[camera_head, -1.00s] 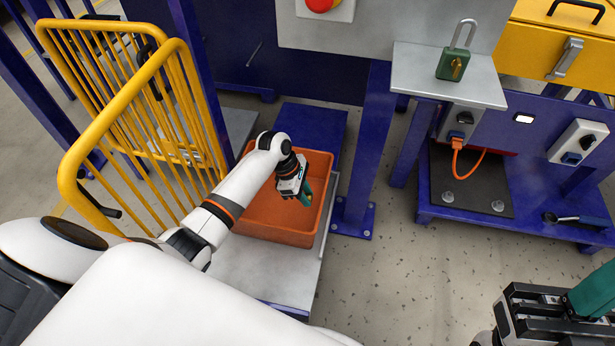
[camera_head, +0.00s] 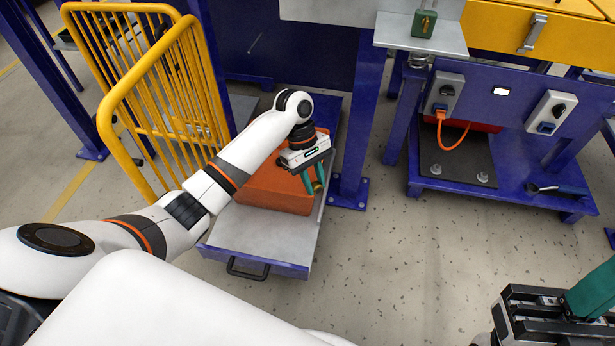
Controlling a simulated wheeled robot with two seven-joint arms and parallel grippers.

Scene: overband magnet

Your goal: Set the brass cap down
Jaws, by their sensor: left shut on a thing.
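My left gripper (camera_head: 315,187) hangs over the right side of an orange bin (camera_head: 270,195), with its green fingers pointing down. It is shut on a small brownish-gold thing (camera_head: 307,181) that shows between the fingers, which looks like the brass cap. The fingers hide part of it. My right gripper (camera_head: 570,300) is at the lower right edge, partly cut off, with a green finger showing. I cannot tell whether it is open.
The bin stands on a grey-topped blue platform (camera_head: 258,235) with a black handle. A yellow railing (camera_head: 160,110) stands left. A blue post (camera_head: 357,130) rises right of the bin. The blue bench (camera_head: 500,195) has a dark mat.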

